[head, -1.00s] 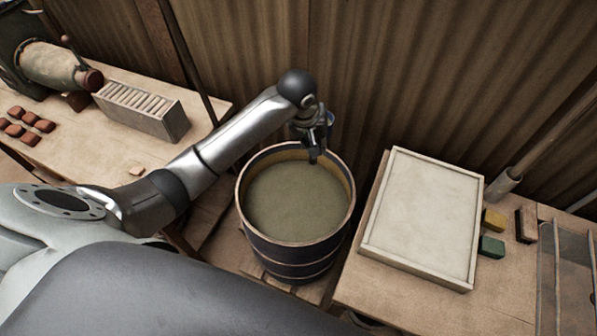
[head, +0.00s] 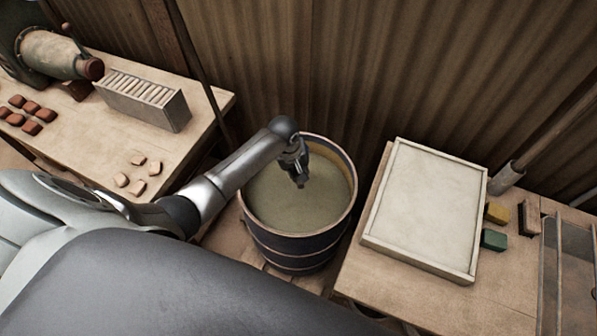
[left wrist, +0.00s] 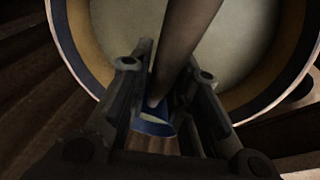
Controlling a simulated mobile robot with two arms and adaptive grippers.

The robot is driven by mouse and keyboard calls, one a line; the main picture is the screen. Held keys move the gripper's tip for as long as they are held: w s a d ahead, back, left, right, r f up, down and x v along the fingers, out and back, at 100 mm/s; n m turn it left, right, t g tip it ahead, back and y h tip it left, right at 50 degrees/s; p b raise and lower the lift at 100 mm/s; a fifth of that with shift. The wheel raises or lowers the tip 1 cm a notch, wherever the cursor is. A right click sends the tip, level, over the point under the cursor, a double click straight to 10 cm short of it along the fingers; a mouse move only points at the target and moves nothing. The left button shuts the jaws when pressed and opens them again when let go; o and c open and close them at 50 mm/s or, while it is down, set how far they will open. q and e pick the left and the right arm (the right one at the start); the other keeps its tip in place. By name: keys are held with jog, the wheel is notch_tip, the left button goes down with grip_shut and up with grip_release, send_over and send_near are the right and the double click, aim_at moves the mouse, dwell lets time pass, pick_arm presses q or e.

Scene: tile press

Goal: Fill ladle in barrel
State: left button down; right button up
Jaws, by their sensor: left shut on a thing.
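The barrel (head: 340,211) stands between two tables, dark with a pale rim, filled with greenish-grey liquid (head: 270,205). In the left wrist view the barrel's rim (left wrist: 79,68) curves around behind the fingers. My left gripper (head: 300,181) is over the liquid, inside the rim's outline, near the back middle. In the left wrist view the gripper (left wrist: 165,75) is shut on what appears to be the ladle, whose brown rod (left wrist: 180,45) extends up across the barrel's opening. A blue part shows between the fingers. The ladle's bowl cannot be made out. My right gripper is out of view.
A white-framed tray (head: 368,236) lies on the right table, with yellow (head: 497,213) and green (head: 494,239) blocks beside it. The left table (head: 190,150) holds a slotted box (head: 145,108) and several small tiles. A corrugated wall stands close behind the barrel.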

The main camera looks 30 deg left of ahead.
pick_arm(q)
notch_tip(320, 180, down, 16)
jog(key=w+a+g+h+b, duration=0.1)
jog(key=w+g+h+b, duration=0.1)
jog(key=b, duration=1.5)
jog(key=shift+f+g+b, duration=0.15)
jog(key=shift+g+b, duration=0.25)
jog(key=shift+a, duration=0.2)
dwell(0.4)
